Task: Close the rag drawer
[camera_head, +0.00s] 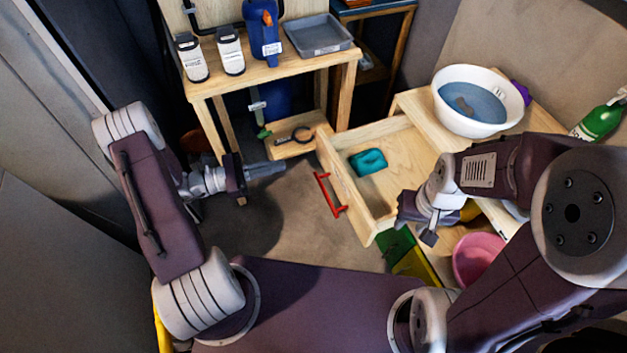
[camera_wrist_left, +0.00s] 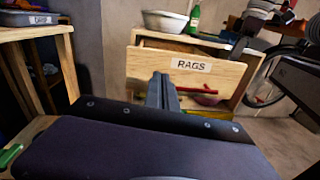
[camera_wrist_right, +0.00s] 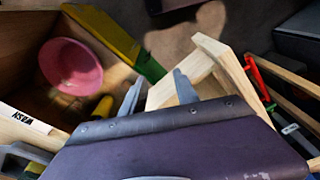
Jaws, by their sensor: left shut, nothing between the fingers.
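The rag drawer (camera_head: 410,150) is pulled out of the wooden cabinet, with a teal cloth-like item (camera_head: 368,161) inside. Its front (camera_wrist_left: 150,66) carries a RAGS label in the left wrist view. Its red handle (camera_head: 330,196) also shows in the left wrist view (camera_wrist_left: 197,89). My left gripper (camera_head: 266,169) is shut and empty, left of the drawer front and apart from the handle; it points toward the front (camera_wrist_left: 163,92). My right gripper (camera_wrist_right: 158,92) is open beside the drawer's near side, with a wooden drawer edge seen between its fingers; contact is unclear.
A white basin (camera_head: 470,100) with water stands on the cabinet top, near a green bottle (camera_head: 600,122). A pink bowl (camera_head: 478,258) is below on the right. A wooden table (camera_head: 290,66) stands at the back.

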